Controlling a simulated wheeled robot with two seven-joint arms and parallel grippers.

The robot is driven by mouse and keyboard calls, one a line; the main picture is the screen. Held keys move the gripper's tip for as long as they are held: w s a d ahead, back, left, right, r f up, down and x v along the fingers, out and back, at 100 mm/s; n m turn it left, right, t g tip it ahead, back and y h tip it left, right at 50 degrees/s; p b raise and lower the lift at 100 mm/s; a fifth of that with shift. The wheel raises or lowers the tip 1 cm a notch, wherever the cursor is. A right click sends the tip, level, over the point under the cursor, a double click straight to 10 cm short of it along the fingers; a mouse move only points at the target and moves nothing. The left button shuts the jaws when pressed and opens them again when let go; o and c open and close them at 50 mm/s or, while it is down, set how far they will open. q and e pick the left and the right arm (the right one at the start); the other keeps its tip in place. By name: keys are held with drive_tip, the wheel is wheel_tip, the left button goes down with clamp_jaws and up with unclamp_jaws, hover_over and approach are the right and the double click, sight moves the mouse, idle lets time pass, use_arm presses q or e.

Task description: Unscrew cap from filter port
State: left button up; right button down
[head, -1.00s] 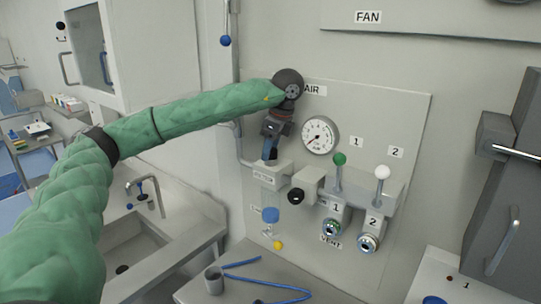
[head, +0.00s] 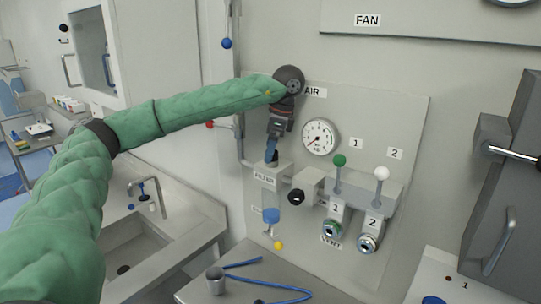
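The grey filter block (head: 266,176), with a partly covered label, is mounted on the wall panel in the head view. My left gripper (head: 271,152) comes down from above with its fingers at a small dark cap (head: 271,158) on top of the block. The fingers cover most of the cap, and I cannot tell whether they close on it or stand apart. My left arm, in a green sleeve, reaches in from the left. My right gripper is not in view.
A pressure gauge (head: 320,138) and levers with green (head: 339,160) and white (head: 381,173) knobs sit right of the gripper. Below are a grey cup (head: 215,281) and a blue hose (head: 275,289) on the bench. A sink (head: 135,245) is at the left.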

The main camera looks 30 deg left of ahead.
use_arm(q)
drive_tip(key=shift+w+a, duration=0.2)
drive_tip(key=shift+f+m+b, duration=0.2)
drive_tip(key=shift+m+b, duration=0.1)
drive_tip(key=m, duration=0.1)
drive_tip(key=a+f+m+b, duration=0.1)
drive_tip(key=shift+w+m+t, duration=0.15)
drive_tip(key=shift+m+t, duration=0.15)
drive_tip(key=shift+b, duration=0.3)
drive_tip(key=shift+w+d+m, duration=0.1)
drive_tip(key=shift+m, duration=0.3)
drive_tip(key=shift+d+f, duration=0.1)
